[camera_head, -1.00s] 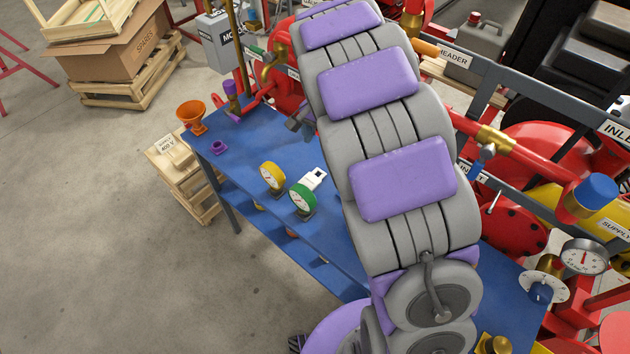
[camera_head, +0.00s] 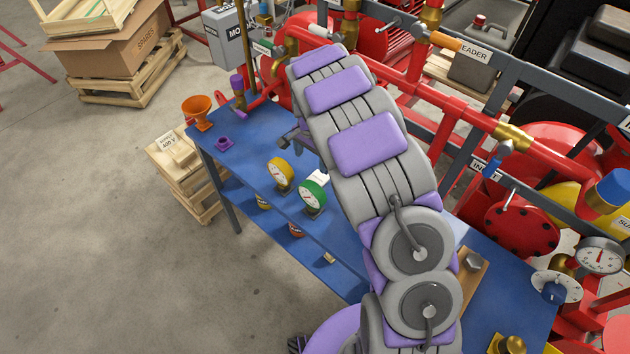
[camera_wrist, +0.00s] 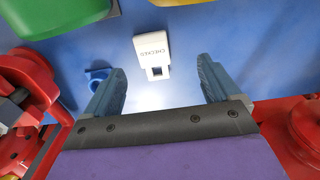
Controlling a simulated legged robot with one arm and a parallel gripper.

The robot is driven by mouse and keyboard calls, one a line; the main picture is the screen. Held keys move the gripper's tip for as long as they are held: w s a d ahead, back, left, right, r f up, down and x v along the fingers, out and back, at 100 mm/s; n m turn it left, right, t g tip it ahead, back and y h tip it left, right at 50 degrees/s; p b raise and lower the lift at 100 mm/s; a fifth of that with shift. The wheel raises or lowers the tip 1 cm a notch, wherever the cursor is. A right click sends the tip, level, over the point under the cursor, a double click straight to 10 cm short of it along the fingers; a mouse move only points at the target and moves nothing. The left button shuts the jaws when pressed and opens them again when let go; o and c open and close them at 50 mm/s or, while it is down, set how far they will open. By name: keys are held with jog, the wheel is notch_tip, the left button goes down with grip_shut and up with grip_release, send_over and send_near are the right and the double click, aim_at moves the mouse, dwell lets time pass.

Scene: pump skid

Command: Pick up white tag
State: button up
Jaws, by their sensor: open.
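My gripper (camera_wrist: 161,66) is open and empty in the wrist view. Its two blue-grey fingers point toward the tag, one on each side in the picture. The tag shows between and slightly beyond the fingertips. The height of the fingers above the bench is unclear. In the head view my arm hides most of the gripper.
A green gauge (camera_head: 313,193) and a yellow gauge (camera_head: 280,173) stand close to the tag. A small blue part (camera_wrist: 97,76) is beside the left finger. Red pipework (camera_head: 470,120) runs along the back.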

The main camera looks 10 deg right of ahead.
aim_at(319, 178)
jog(key=f, duration=0.1)
jog(key=d+f, duration=0.2)
jog(key=f, duration=0.1)
jog(key=shift+b, duration=0.3)
jog(key=shift+d+f, duration=0.1)
jog(key=shift+d, duration=0.25)
jog(key=shift+d+f, duration=0.1)
jog(key=shift+f, duration=0.2)
jog(key=f, duration=0.1)
jog(key=a+f+b, duration=0.1)
jog(key=f, duration=0.1)
jog(key=a+f, duration=0.1)
jog(key=shift+s+f+b, duration=0.15)
jog(key=shift+s+b, duration=0.15)
jog(key=shift+b, duration=0.05)
jog(key=shift+d, duration=0.55)
jog(key=shift+c, duration=0.3)
jog(key=shift+d, duration=0.35)
jog(key=shift+c, duration=2.2)
jog(key=shift+a, duration=0.7)
jog(key=c, duration=0.6)
jog(key=shift+d, duration=0.4)
jog(key=shift+c, duration=0.2)
jog(key=shift+d+r, duration=0.15)
jog(key=shift+r, duration=0.35)
notch_tip(319, 178, up, 9)
jog(key=p, duration=0.2)
